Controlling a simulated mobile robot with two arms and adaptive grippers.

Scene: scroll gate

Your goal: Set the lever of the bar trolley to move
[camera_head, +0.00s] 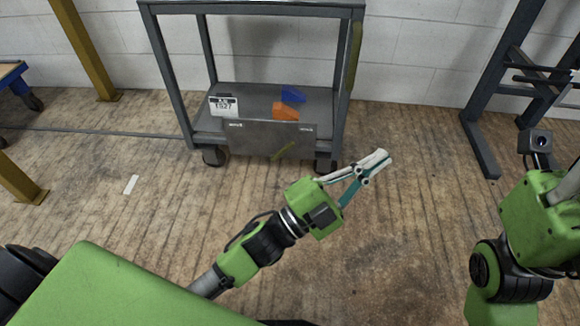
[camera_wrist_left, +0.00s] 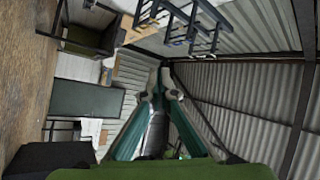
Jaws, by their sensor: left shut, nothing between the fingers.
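The bar trolley (camera_head: 270,8) is a grey metal frame with a low shelf, standing ahead of me. A grey plate (camera_head: 254,135) on its front side has two small labels, too small to read. My left gripper (camera_head: 380,157) is shut and empty, to the right of the lever and apart from the trolley. Its closed fingers also show in the left wrist view (camera_wrist_left: 164,80). My right arm shows at the right, but its fingers are hidden.
An orange block (camera_head: 285,111), a blue block (camera_head: 293,94) and a white number card (camera_head: 223,106) are on the trolley's shelf. A dark grey rack (camera_head: 482,140) stands at the right. A yellow post (camera_head: 85,50) stands at the left. The wooden floor before the trolley is mostly clear.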

